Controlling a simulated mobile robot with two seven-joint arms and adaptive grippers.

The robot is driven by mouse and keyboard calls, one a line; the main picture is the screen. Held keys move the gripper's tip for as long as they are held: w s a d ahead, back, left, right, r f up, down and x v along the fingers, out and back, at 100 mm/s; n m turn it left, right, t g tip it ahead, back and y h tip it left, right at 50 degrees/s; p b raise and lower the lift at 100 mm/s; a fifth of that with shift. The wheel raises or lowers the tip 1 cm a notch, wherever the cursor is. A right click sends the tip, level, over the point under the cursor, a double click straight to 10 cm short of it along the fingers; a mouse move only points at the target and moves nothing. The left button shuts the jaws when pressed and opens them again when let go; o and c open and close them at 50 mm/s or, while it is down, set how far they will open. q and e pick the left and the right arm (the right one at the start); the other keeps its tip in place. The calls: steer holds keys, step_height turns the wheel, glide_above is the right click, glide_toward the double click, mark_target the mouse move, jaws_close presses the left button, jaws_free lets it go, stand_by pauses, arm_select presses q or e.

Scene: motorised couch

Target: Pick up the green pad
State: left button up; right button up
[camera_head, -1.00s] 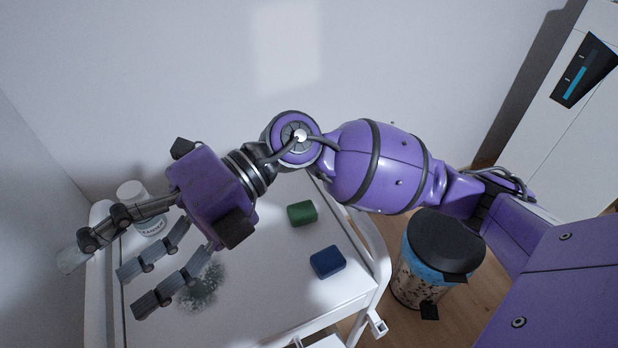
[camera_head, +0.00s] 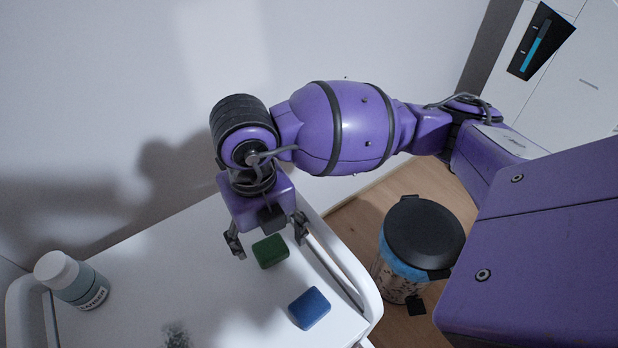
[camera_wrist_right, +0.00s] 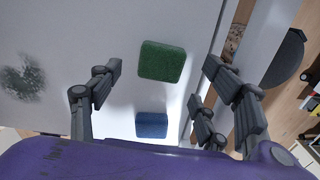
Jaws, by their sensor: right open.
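The green pad (camera_head: 270,251) lies flat on the white tabletop, near its right side. My right gripper (camera_head: 268,240) is above it, pointing down, with its fingers spread on either side of the pad. In the right wrist view the green pad (camera_wrist_right: 162,61) shows between and beyond the open fingers (camera_wrist_right: 160,80), touching none that I can see. The gripper is empty. My left gripper is in neither view.
A blue pad (camera_head: 309,308) lies close to the green one. A cleaner bottle (camera_head: 72,280) stands at the table's left. A dark smudge (camera_head: 176,335) marks the white table (camera_head: 215,290). A raised rail (camera_head: 335,262) edges its right side. A lidded bin (camera_head: 422,240) stands on the floor.

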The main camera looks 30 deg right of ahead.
mark_target(269, 246)
step_height(269, 246, down, 2)
steer(key=shift+f, duration=0.2)
steer(key=shift+w+f, duration=0.1)
steer(key=shift+f, duration=0.25)
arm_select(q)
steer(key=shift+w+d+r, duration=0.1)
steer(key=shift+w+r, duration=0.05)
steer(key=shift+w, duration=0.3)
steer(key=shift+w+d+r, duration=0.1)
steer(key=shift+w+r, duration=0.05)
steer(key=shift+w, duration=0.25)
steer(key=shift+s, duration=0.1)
arm_select(e)
steer(key=shift+c, duration=0.2)
steer(key=c, duration=0.9)
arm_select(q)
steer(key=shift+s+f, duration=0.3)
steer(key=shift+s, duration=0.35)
arm_select(e)
steer(key=shift+c, duration=0.2)
steer(key=shift+r, duration=0.15)
